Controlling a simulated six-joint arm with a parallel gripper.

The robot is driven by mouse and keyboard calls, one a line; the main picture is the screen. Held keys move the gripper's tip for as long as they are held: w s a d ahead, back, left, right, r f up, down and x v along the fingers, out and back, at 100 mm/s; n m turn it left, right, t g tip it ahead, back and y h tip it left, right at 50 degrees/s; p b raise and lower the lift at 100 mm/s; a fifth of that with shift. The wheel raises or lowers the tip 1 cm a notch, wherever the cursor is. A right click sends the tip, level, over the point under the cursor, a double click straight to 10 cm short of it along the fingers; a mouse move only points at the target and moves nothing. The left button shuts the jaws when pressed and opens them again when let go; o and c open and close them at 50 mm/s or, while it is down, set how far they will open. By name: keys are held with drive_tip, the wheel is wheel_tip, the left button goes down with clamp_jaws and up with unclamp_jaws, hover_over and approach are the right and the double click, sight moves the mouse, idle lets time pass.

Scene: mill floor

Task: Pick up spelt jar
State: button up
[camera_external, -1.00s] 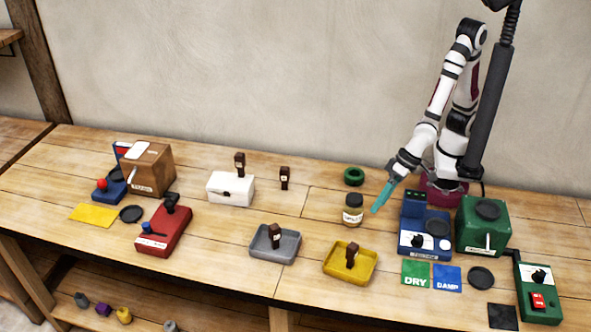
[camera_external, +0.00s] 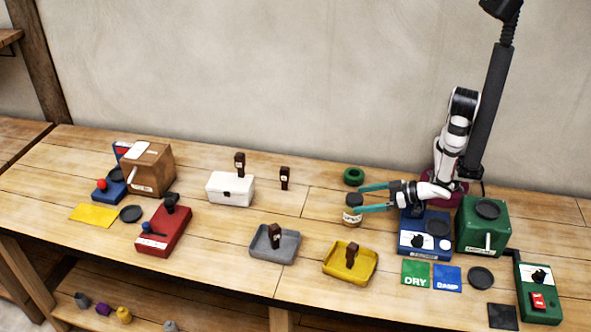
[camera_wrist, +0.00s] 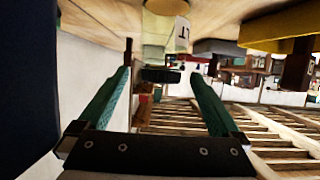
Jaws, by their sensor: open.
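The spelt jar (camera_external: 351,217) stands upright on the bench, with a dark lid and a pale label. My gripper (camera_external: 359,199) is open, stretched level to the left, with its two teal fingers at the jar. The nearer finger crosses in front of the jar's upper part, and the farther finger is behind the lid. In the wrist view the scene is upside down; the jar (camera_wrist: 163,35) shows part of its lettering, and its dark lid lies between the fingertips (camera_wrist: 162,74). Contact with the jar cannot be told.
A green ring (camera_external: 354,176) lies behind the jar. A yellow tray (camera_external: 332,270) is in front, and a grey tray (camera_external: 262,254) front left. A blue device (camera_external: 425,246) and a green mill (camera_external: 470,237) stand to the right.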

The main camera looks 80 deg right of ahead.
hover_over(342, 220)
drive_tip(key=f, duration=0.3)
drive_tip(key=shift+w+d, duration=0.1)
drive_tip(key=shift+d, duration=0.25)
clamp_jaws()
